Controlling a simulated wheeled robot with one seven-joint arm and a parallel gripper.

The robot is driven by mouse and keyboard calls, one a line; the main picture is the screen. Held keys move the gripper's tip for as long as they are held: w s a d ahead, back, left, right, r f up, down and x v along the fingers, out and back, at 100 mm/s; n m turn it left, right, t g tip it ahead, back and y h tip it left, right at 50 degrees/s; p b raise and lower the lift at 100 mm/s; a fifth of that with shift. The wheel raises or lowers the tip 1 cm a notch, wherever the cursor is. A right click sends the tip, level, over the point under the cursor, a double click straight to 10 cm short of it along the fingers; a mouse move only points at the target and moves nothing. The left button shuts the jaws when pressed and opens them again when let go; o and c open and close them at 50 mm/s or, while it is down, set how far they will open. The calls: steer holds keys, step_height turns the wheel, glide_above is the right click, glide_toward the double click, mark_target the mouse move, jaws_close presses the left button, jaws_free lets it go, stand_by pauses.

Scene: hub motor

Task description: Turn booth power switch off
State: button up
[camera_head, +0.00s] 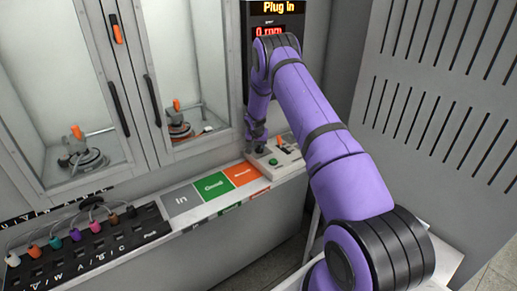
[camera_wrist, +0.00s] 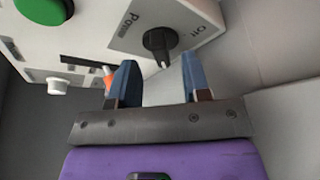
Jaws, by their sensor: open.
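The booth power switch is a black rotary knob (camera_wrist: 159,41) on a pale control panel (camera_wrist: 205,14) in the wrist view. Its pointer end faces down toward my gripper. Upside-down lettering stands on either side; "Off" is to the right. My gripper (camera_wrist: 159,70) is open, one blue finger on each side below the knob. The fingertips are near the knob's pointer end; I cannot tell whether they touch it. In the head view my gripper (camera_head: 256,138) is at the control box (camera_head: 290,165), and my arm hides the knob there.
The panel also has a green button (camera_wrist: 43,9), an orange part (camera_wrist: 109,78) and a white knob (camera_wrist: 57,87). A display (camera_head: 270,12) above reads "Plug in" and "0 rpm". Left are glass-doored booths, coloured bays (camera_head: 212,186) and a plug rack (camera_head: 80,262). A slotted grey panel (camera_head: 440,100) stands right.

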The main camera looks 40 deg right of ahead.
mark_target(259, 148)
steer(key=shift+x, duration=1.6)
steer(key=shift+c, duration=0.4)
jaws_close()
